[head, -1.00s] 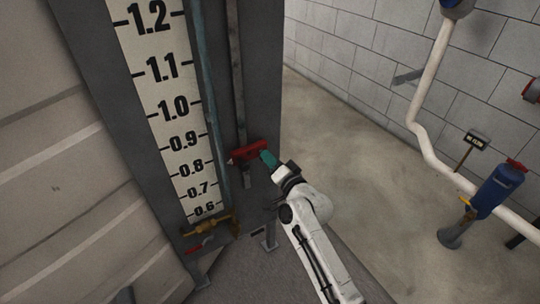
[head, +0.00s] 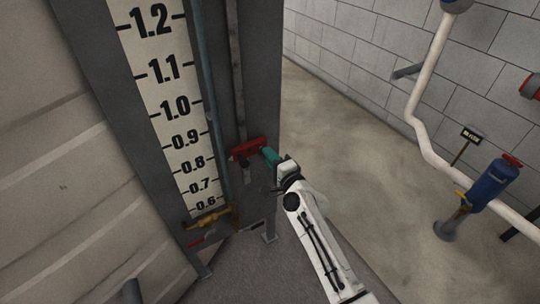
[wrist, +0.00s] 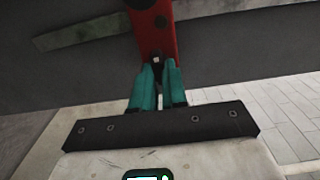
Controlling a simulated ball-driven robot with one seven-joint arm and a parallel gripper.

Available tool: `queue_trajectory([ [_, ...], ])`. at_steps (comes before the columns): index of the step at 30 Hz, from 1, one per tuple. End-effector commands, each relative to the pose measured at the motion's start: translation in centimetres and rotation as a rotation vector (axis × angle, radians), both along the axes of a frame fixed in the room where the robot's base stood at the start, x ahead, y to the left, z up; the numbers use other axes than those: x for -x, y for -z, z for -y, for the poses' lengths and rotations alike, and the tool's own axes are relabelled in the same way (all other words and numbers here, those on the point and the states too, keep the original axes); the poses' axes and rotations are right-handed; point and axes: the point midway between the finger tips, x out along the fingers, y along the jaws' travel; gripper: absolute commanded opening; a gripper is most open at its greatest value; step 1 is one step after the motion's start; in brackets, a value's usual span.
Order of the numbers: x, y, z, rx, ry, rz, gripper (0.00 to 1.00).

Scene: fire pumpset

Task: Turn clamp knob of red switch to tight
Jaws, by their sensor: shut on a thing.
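The red switch (head: 246,149) is fixed on the dark grey panel beside the level scale, on a vertical rail. In the wrist view the red switch (wrist: 152,32) comes down from the top middle. My gripper (head: 267,154) reaches the switch's right end with its teal fingers. In the wrist view my gripper (wrist: 157,68) has its fingertips close together at the switch's near end, shut on a small part between them. That part is mostly hidden by the fingers; I take it to be the clamp knob, but its turn position cannot be told.
The white level scale (head: 175,120) stands left of the switch. A brass valve (head: 208,218) with a red handle is below it. A blue cylinder (head: 493,184) and a white pipe (head: 428,90) are at the right. The floor between (head: 350,140) is clear.

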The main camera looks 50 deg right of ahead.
Motion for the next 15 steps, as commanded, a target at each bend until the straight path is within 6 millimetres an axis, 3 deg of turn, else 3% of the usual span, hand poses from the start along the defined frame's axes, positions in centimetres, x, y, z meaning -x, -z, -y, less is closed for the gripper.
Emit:
queue_trajectory([
  [14, 0.05, 0.05, 0.06, -0.014, 0.001, 0.004, 0.0],
  [15, 0.05, 0.05, 0.06, -0.014, 0.001, 0.004, 0.16],
])
